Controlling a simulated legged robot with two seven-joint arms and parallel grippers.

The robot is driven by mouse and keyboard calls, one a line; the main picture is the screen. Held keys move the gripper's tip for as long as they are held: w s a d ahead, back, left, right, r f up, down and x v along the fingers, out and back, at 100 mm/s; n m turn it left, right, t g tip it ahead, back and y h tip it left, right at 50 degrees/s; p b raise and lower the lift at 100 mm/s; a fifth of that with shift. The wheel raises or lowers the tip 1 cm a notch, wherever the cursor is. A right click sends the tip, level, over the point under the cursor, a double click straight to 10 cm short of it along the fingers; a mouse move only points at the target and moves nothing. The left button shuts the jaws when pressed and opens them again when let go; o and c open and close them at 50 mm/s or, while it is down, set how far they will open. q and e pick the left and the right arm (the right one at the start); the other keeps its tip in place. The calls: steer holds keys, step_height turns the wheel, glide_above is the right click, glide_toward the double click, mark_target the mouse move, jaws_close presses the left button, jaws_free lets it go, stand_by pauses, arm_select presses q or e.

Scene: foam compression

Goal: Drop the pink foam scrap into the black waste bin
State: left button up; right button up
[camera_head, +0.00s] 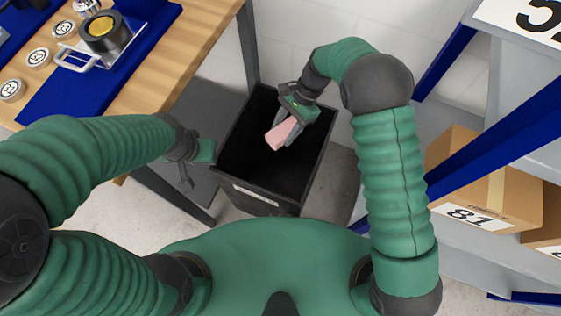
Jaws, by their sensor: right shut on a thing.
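The pink foam scrap (283,134) is a small pale pink block in the head view. My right gripper (289,127) is shut on it and holds it over the open mouth of the black waste bin (262,196). The bin stands on the floor in the middle of the view, with a pale label on its near side. Its dark inside shows no other clear object. My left gripper (189,184) is beside the bin's left edge, apart from the foam. Its fingers are too small and turned away to tell open from shut.
A wooden table (195,47) with a blue mat (137,52), a round fixture (104,34) and several round pucks is at the upper left. A shelf rack with blue posts (497,141) and cardboard boxes (470,178) stands at the right. A wall is behind the bin.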

steer(key=shift+w+a+f, duration=0.15)
steer(key=shift+w, duration=0.1)
steer(key=shift+a, duration=0.1)
steer(key=f+b, duration=0.1)
steer(key=a+f+b, duration=0.1)
steer(key=f+b, duration=0.1)
steer(key=shift+s+a+f+b, duration=0.1)
steer(key=shift+a+b, duration=0.05)
steer(key=shift+b, duration=0.15)
steer(key=shift+d+f+b, duration=0.2)
steer(key=shift+f+b, duration=0.4)
steer(key=shift+d+f+b, duration=0.15)
steer(key=shift+f+b, duration=0.4)
steer(key=shift+f, duration=0.05)
steer(key=o, duration=1.4)
steer(key=shift+a, duration=0.2)
steer(key=shift+d, duration=0.2)
